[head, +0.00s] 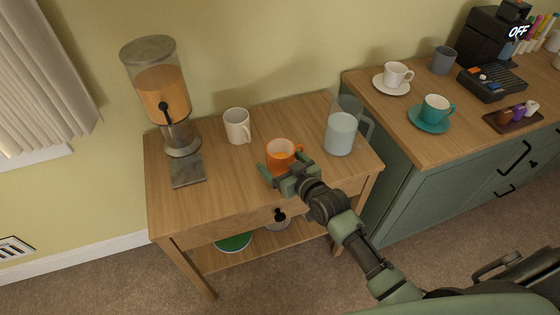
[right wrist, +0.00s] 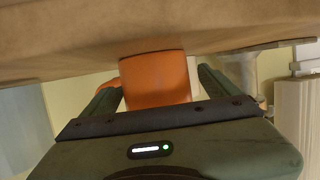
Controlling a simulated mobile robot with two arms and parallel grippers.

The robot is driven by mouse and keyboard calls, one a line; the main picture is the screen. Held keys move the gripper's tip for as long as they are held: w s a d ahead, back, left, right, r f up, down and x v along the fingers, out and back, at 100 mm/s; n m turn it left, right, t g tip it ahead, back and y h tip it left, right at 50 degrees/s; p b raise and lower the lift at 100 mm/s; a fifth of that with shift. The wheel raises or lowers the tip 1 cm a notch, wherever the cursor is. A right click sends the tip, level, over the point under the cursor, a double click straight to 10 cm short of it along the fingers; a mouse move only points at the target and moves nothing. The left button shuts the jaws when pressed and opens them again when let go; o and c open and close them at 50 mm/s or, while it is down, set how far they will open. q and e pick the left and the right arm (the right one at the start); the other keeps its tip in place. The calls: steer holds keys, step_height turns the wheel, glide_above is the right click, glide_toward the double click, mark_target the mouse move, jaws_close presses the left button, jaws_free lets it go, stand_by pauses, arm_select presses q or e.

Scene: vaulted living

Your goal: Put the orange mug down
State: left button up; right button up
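The orange mug (head: 281,152) is upright at the front of the small wooden table (head: 215,205), its handle to the right. Its lower part is hidden by my right gripper in the head view. My right gripper (head: 284,169) comes from the front with its fingers spread on either side of the mug. In the right wrist view the mug (right wrist: 155,80) is between the fingers, with a gap visible at its right side, and its base seems to meet the tabletop (right wrist: 60,45). My left gripper is not in view.
A cream mug (head: 237,126) stands behind left, a glass pitcher (head: 341,133) to the right, and a juice dispenser (head: 163,95) at the left. The table's front left is clear. The green cabinet (head: 400,130) at right bears cups on saucers.

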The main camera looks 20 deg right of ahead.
steer(key=shift+r, duration=0.2)
steer(key=v, duration=1.2)
